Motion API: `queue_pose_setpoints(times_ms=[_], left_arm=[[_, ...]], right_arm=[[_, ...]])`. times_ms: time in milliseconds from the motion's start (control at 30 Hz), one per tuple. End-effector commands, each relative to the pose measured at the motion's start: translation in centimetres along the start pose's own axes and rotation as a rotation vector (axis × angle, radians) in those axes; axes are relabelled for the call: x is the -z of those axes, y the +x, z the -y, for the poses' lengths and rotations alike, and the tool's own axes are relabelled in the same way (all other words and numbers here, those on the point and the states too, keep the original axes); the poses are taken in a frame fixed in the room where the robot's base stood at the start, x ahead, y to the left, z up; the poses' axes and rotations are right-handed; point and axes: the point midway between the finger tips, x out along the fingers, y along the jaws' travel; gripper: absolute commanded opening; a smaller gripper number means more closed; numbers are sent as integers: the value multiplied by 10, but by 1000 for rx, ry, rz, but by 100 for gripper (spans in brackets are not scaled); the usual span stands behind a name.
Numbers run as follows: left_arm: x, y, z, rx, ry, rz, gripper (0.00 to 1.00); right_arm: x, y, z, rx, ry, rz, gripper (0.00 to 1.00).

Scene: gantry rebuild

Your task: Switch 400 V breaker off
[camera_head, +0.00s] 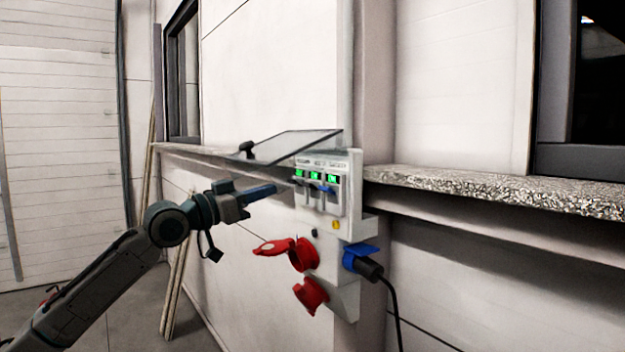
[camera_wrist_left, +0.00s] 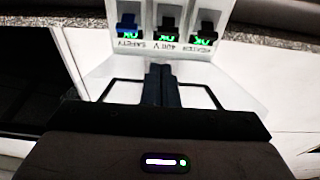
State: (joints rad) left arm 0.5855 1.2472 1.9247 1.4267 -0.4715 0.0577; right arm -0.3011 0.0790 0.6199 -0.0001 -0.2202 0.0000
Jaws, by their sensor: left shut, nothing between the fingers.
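The breaker box (camera_head: 313,215) is pale grey and hangs on the wall corner. Its three breakers each show a green window. The 400 V breaker (camera_head: 315,177) is in the middle; it also shows in the wrist view (camera_wrist_left: 167,37), where the labels are upside down. The heater breaker (camera_head: 299,175) is on its left and the blue-levered safety breaker (camera_head: 332,181) on its right in the head view. My left gripper (camera_head: 273,188) is shut and empty, pointing at the box from the left. In the wrist view its fingertips (camera_wrist_left: 160,69) line up with the middle breaker. Contact is unclear.
A clear cover (camera_head: 297,145) is raised above the breakers. Red sockets (camera_head: 303,254) and a blue socket (camera_head: 358,251) with a black plug (camera_head: 369,268) and cable sit below. A speckled ledge (camera_head: 500,190) runs right. Free floor lies at left.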

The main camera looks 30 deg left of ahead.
Motion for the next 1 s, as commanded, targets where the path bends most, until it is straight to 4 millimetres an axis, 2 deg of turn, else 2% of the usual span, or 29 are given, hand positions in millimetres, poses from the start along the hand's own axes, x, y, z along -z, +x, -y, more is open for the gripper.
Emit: queue_pose_setpoints(times_ms=[267, 467, 1000], left_arm=[[0, 0, 0, 1, 0, 0, 0], [3, 8, 1, 0, -4, -4, 0], [5, 65, 1, 1, -5, -3, 0]], right_arm=[[2, 0, 0, 0, 0, -2, 0], [3, -10, -1, 0, 0, -2, 0], [8, -59, -5, 0, 0, -2, 0]])
